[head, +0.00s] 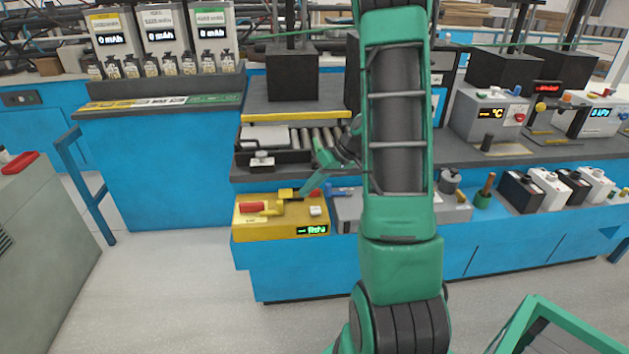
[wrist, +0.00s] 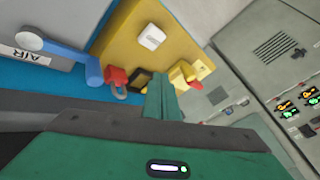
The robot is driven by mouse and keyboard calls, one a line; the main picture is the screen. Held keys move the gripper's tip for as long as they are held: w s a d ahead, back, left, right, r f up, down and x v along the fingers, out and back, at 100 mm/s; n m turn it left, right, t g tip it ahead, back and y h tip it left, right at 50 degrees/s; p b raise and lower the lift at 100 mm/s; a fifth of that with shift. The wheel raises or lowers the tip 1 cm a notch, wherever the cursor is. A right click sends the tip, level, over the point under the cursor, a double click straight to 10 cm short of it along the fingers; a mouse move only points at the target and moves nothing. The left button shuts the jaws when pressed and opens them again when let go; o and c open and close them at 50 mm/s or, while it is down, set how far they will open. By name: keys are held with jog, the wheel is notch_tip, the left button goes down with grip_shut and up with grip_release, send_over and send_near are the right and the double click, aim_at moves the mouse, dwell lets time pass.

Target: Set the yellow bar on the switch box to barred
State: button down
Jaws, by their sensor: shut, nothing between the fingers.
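The yellow switch box (head: 282,228) sits on the front of the blue bench, with a small green-lit display (head: 312,230) whose text is too small to read surely. A yellow bar (head: 275,207) lies on its top, beside a red grip (head: 252,207). In the wrist view, yellow parts that look like the bar (wrist: 183,73) show right of my fingers, with red partly hidden behind them. My gripper (wrist: 161,82) is shut and empty, its fingertips close over the box; I cannot tell whether they touch the bar. The bar's setting is unclear.
A red padlock (wrist: 117,78) and white button (wrist: 151,36) are on the box. A blue-handled part (wrist: 70,57) and grey AIR unit (wrist: 50,35) adjoin it. A roller rack (head: 305,137) stands behind. The floor in front (head: 190,290) is clear.

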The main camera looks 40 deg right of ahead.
jog(key=a+f, duration=0.1)
jog(key=w+a, duration=0.1)
jog(key=a, duration=0.1)
jog(key=shift+w+f, duration=0.1)
jog(key=shift+f, duration=0.25)
jog(key=shift+w+a, duration=0.1)
jog(key=shift+a, duration=0.85)
jog(key=shift+w+a, duration=0.4)
jog(key=shift+a, duration=0.2)
jog(key=shift+w+a, duration=0.4)
jog(key=shift+a, duration=0.2)
